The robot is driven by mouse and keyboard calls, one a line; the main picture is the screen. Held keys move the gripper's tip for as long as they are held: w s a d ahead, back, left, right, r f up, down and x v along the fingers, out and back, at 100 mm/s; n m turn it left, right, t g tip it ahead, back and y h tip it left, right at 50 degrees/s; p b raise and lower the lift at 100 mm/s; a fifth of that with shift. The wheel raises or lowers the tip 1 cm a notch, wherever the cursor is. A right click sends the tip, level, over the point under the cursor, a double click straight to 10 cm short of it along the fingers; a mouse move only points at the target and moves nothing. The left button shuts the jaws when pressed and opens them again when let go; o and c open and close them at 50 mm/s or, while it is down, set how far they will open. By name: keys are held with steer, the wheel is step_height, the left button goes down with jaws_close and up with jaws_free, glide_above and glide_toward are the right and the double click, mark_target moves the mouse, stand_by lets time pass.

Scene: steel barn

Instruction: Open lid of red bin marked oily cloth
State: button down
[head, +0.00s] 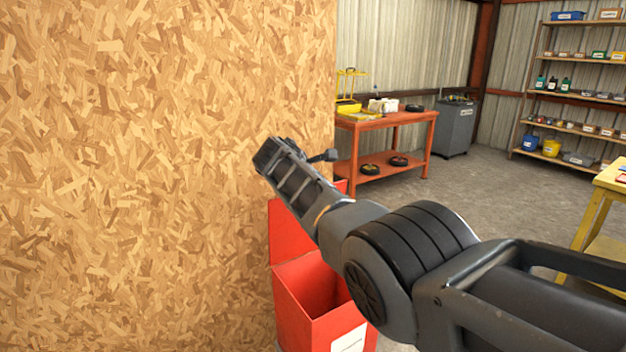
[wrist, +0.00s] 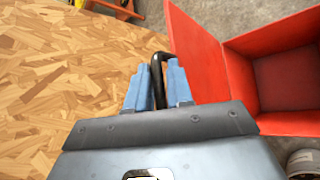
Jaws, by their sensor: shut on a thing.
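The red bin (head: 345,325) stands beside the chipboard panel, with part of a white label (head: 348,342) in view at the bottom; its words cannot be read. Its lid (head: 288,232) is raised, and the bin's mouth is open. The wrist view also shows the raised lid (wrist: 200,50) and the open red bin (wrist: 270,42) to its right. My gripper (wrist: 158,88) is shut on the black lid handle (wrist: 157,62), which sits between its blue fingers at the lid's left edge. In the head view my arm hides part of the lid and bin.
The chipboard panel (head: 150,180) fills the left, close to my gripper. A yellow table (head: 590,215) is at the right edge. Concrete floor (head: 480,195) between them is clear.

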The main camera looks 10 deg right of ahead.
steer(key=shift+d+f, duration=0.15)
steer(key=shift+f, duration=0.15)
steer(key=c, duration=1.2)
jaws_free()
steer(key=shift+s+f, duration=0.1)
steer(key=shift+f, duration=0.05)
steer(key=p+v, duration=0.1)
steer(key=v, duration=0.7)
steer(key=shift+w+r, duration=0.25)
steer(key=shift+r, duration=0.2)
